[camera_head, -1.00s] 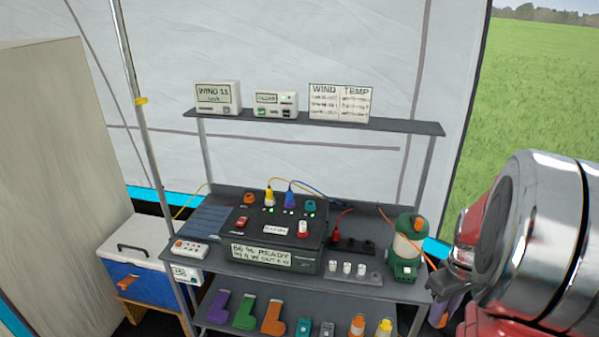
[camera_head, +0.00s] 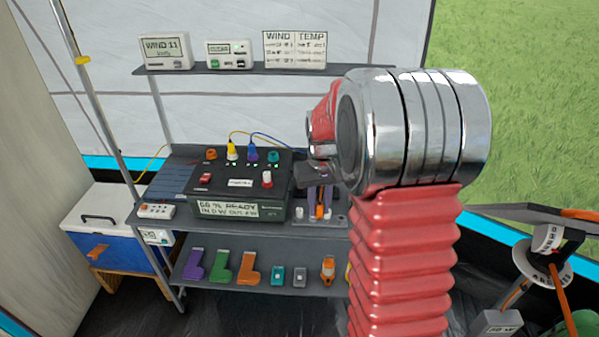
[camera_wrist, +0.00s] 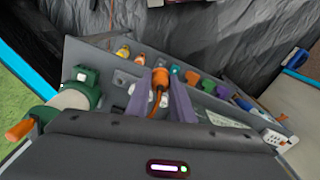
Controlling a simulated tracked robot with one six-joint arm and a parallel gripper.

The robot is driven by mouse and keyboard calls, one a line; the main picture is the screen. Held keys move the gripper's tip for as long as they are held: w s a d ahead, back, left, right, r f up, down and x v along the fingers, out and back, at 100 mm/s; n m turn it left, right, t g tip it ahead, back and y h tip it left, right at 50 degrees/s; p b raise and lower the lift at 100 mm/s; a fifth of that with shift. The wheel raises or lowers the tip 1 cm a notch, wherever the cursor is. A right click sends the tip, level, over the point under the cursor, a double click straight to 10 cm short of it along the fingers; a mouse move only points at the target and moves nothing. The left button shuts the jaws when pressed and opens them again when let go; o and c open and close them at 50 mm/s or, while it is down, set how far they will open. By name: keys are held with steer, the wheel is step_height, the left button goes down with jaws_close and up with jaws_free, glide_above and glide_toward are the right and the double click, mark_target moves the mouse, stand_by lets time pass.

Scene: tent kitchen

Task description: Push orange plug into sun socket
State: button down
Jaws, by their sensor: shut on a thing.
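My gripper (camera_head: 320,212) points down, just right of the black power box (camera_head: 262,211). It is shut on the orange plug (camera_wrist: 160,82), which shows upright between the two purple-grey fingers in the wrist view. In the head view only a little orange shows between the fingers.
A red switch (camera_head: 205,179) and a red-and-white knob (camera_head: 267,179) stand on the box top. Yellow and blue cables arch behind it. The upper shelf (camera_head: 215,70) overhangs the back.

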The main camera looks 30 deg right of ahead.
steer(key=w+a+f+n, duration=0.1)
steer(key=w+a, duration=0.2)
steer(key=a, duration=0.6)
steer(key=w+a+f+n, duration=0.1)
steer(key=w+a+n, duration=0.1)
steer(key=a, duration=0.7)
steer(key=shift+w+a, duration=0.4)
steer(key=shift+w, duration=0.5)
